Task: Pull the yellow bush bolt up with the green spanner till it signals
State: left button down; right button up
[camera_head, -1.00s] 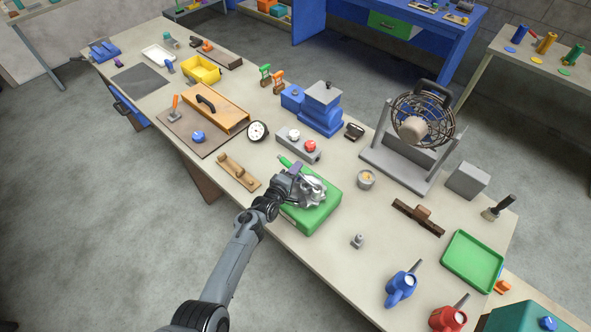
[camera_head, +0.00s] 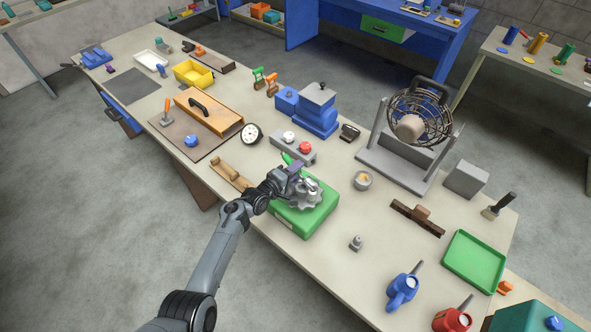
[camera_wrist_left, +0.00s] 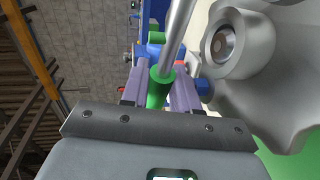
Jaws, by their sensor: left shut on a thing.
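My left gripper (camera_head: 296,172) is over the silver lobed metal part (camera_head: 308,194) on top of the green block (camera_head: 302,217). In the left wrist view, the left gripper (camera_wrist_left: 160,84) is shut on the green handle of the spanner (camera_wrist_left: 160,92), with its grey shaft running up between the fingers. The end of the green handle also shows in the head view (camera_head: 287,158). The metal part fills the right of the wrist view, with a round boss and a brownish centre (camera_wrist_left: 224,45). I cannot make out the yellow bush bolt. My right gripper is not in view.
A grey block with a red and a white knob (camera_head: 297,149) stands just behind the green block. A small grey cup (camera_head: 363,182) and a brown bar (camera_head: 417,219) are to the right. The caged fan (camera_head: 417,116) stands behind them. The bench around the small grey fitting (camera_head: 356,243) is clear.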

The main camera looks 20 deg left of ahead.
pick_arm(q)
jog(key=shift+w+r+p, duration=0.1)
jog(key=shift+r+p, duration=1.6)
jog(key=shift+r, duration=0.45)
jog(key=shift+f, duration=0.1)
